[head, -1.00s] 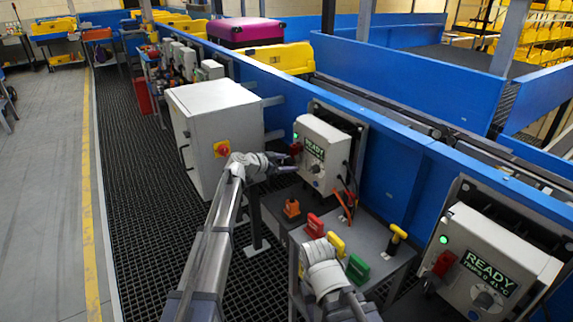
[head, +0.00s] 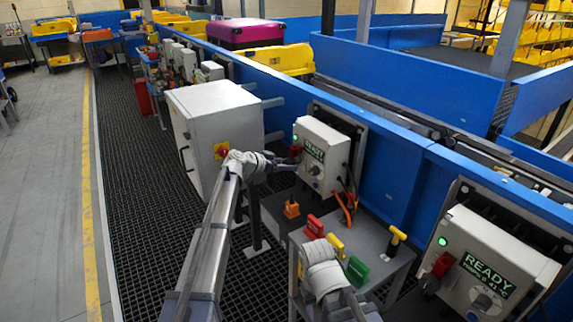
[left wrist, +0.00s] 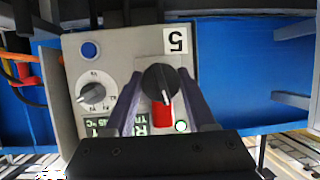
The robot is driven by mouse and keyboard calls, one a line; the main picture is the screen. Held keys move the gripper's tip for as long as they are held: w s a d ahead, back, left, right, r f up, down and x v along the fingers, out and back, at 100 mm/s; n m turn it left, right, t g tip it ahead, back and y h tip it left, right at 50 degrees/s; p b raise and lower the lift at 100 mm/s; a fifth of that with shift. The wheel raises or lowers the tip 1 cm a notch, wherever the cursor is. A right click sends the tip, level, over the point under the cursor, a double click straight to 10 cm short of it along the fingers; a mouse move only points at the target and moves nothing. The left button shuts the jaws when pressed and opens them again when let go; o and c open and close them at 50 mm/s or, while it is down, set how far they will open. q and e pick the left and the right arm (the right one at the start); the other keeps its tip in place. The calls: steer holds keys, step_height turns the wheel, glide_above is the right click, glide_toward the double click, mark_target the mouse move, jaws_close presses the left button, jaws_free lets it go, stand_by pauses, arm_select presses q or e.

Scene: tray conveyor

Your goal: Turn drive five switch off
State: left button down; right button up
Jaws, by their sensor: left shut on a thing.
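The drive five switch (left wrist: 160,84) is a dark rotary handle with a red part, on a light grey drive box (left wrist: 110,62) labelled 5, which appears upside down in the left wrist view. My left gripper (left wrist: 160,100) is shut on this switch, with one finger on each side of the handle. In the head view my left gripper (head: 288,161) reaches the left side of the same box (head: 323,143), partly hiding the red switch. The box shows a green READY display and a lit green lamp. My right gripper is not visible; only part of that arm shows.
A white cabinet (head: 208,125) with a red and yellow switch stands left of the drive box. A grey stand (head: 375,250) holds red, yellow and green objects. Another READY drive box (head: 485,262) is at right. A blue conveyor wall (head: 400,180) runs behind.

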arm_select(q)
steer(key=shift+w+a+n+g+h, duration=0.15)
steer(key=shift+n+g+h, duration=0.35)
steer(key=shift+n, duration=0.6)
steer(key=shift+c, duration=1.4)
jaws_free()
steer(key=p+v, duration=0.3)
steer(key=v, duration=0.4)
steer(key=shift+a+r, duration=0.2)
steer(key=shift+a, duration=0.05)
steer(key=shift+o, duration=0.2)
steer(key=shift+s, duration=0.25)
